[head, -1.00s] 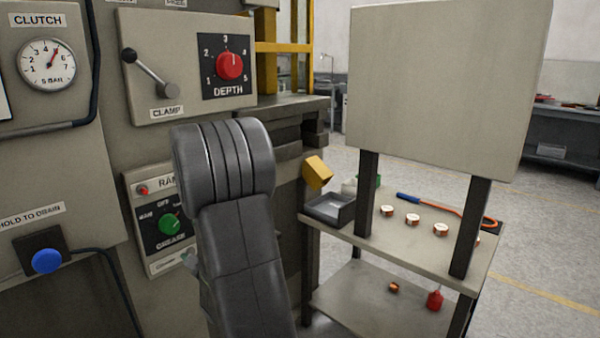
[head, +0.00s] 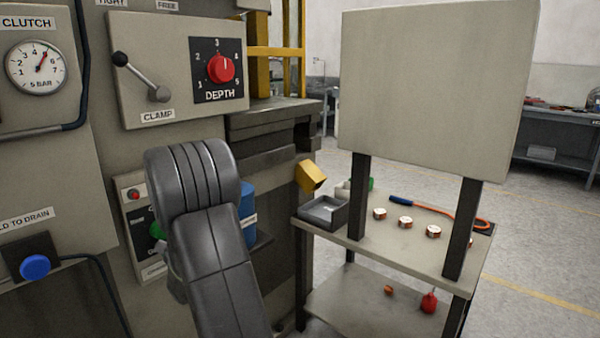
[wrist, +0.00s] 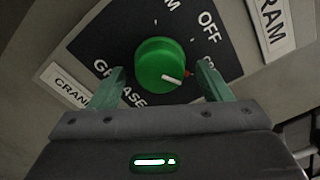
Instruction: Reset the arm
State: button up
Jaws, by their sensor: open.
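My gripper (wrist: 162,72) is open in the wrist view, with one green finger on each side of a round green knob (wrist: 159,63). The fingers look apart from the knob, though depth is hard to judge. The knob has a white mark toward its lower right and sits on a dark dial plate with OFF and GREASE lettering. In the head view my grey arm covers much of this dial; only a sliver of the knob (head: 156,231) shows, and my gripper's fingers are hidden.
A clamp lever (head: 140,76) and red depth knob (head: 221,68) are above my arm. A blue container (head: 247,205) is just right of it. The cart (head: 400,255) at right holds a grey tray (head: 324,211) and several copper coils (head: 405,222). A blue button (head: 35,266) is at left.

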jog(key=v, duration=1.4)
jog(key=w+a+n+b, duration=0.8)
jog(key=a+n, duration=0.3)
jog(key=n, duration=0.9)
jog(key=shift+w+r+b, duration=0.35)
jog(key=shift+r+b, duration=0.05)
jog(key=shift+b, duration=0.2)
jog(key=shift+d+f, duration=0.1)
